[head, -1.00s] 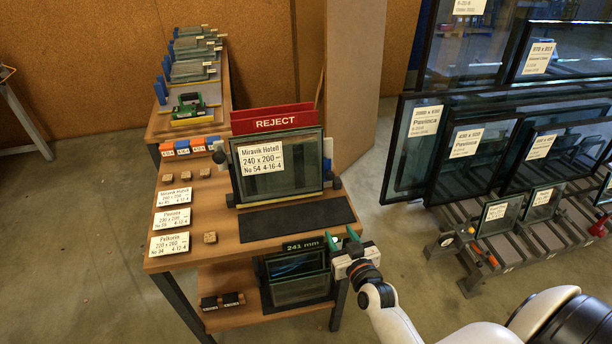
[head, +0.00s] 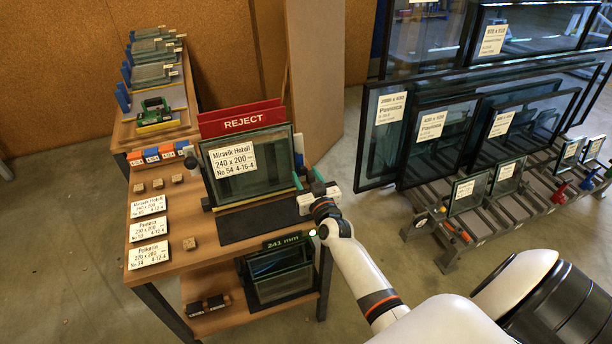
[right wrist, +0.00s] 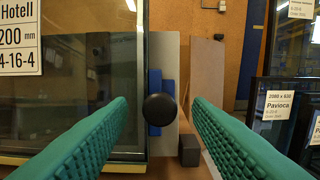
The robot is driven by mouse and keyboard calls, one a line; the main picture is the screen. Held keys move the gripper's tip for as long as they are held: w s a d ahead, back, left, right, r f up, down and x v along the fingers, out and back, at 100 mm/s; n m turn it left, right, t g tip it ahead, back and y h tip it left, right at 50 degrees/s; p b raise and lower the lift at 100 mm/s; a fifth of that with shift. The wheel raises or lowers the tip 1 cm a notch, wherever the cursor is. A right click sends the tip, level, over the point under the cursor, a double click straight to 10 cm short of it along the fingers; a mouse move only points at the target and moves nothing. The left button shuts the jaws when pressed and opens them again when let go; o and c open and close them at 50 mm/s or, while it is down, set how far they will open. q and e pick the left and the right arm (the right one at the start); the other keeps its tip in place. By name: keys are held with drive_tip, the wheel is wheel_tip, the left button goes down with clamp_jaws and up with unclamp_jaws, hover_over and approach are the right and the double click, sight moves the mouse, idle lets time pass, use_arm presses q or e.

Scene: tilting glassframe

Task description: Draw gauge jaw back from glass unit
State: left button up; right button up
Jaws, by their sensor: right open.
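The glass unit (head: 250,178), labelled Miravik Hotell 240 x 200, stands upright on the bench in front of the red REJECT board. In the right wrist view its right edge (right wrist: 140,75) shows at left. The gauge jaw is a blue block (right wrist: 154,88) with a round black knob (right wrist: 160,109), beside that edge; whether it touches the glass I cannot tell. My right gripper (head: 308,177) is at the right end of the bench. In the wrist view its green fingers are open, one on each side of the knob, not closed on it. My left gripper is out of view.
A dark mat (head: 245,224) lies before the glass. Label cards (head: 148,255) and small wooden blocks lie at left. Racked glass units (head: 430,125) stand at right, with bare floor between.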

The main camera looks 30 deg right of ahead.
drive_tip(key=shift+w+d, duration=0.1)
drive_tip(key=shift+w, duration=0.2)
clamp_jaws()
drive_tip(key=shift+s+d, duration=0.15)
drive_tip(key=shift+d, duration=0.5)
drive_tip(key=shift+s+d, duration=0.15)
drive_tip(key=shift+d, duration=0.45)
drive_tip(key=shift+s+d+b, duration=0.1)
drive_tip(key=shift+d+b, duration=0.2)
drive_tip(key=shift+d, duration=0.15)
